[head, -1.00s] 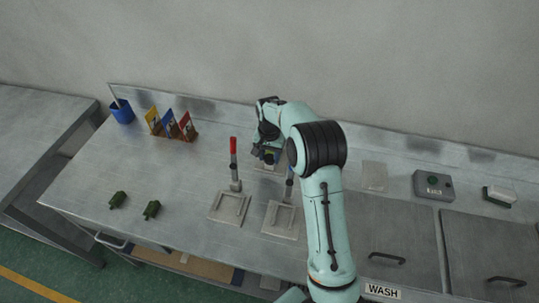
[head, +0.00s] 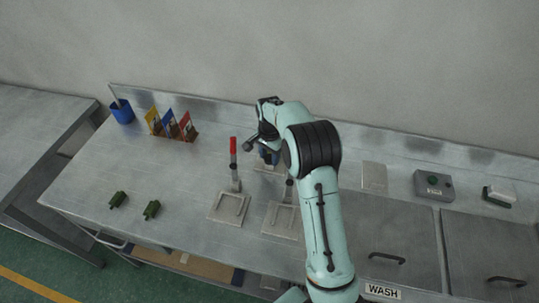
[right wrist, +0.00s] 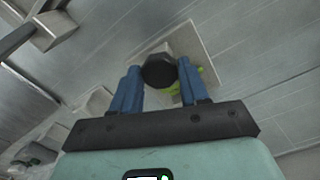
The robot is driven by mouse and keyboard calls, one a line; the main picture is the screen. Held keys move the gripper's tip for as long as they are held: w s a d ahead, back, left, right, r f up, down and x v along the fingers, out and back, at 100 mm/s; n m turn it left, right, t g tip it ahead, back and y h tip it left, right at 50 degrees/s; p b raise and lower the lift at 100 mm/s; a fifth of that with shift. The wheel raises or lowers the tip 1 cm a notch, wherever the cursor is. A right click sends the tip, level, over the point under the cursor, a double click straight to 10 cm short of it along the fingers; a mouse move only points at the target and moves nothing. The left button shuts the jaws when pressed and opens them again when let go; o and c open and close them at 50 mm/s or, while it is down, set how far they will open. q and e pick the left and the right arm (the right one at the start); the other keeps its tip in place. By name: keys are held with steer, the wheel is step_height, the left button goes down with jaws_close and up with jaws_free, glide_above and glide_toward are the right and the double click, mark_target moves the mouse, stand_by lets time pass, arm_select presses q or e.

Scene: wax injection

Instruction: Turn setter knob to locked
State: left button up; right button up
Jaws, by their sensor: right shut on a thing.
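The setter knob (right wrist: 158,70) is a black, many-sided knob in the right wrist view. It sits over a pale square plate (right wrist: 190,42) with a yellow-green patch (right wrist: 203,70) partly showing beside it. My right gripper (right wrist: 160,76) has its blue fingers on either side of the knob and is shut on it. In the head view my right gripper (head: 268,157) points down at the bench behind the two clamp fixtures, and my own arm hides the knob there. Whether the knob stands at locked cannot be read. My left gripper is not in view.
A red-handled lever fixture (head: 233,165) stands just left of my right gripper, and a second fixture (head: 282,220) stands in front. Two green blocks (head: 117,199), coloured cards (head: 170,125) and a blue cup (head: 122,111) are left. A grey button box (head: 433,186) is right.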

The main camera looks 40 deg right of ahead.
mark_target(269, 158)
steer(key=o, duration=1.1)
steer(key=shift+c, duration=0.2)
step_height(269, 158, up, 14)
steer(key=shift+f, duration=0.25)
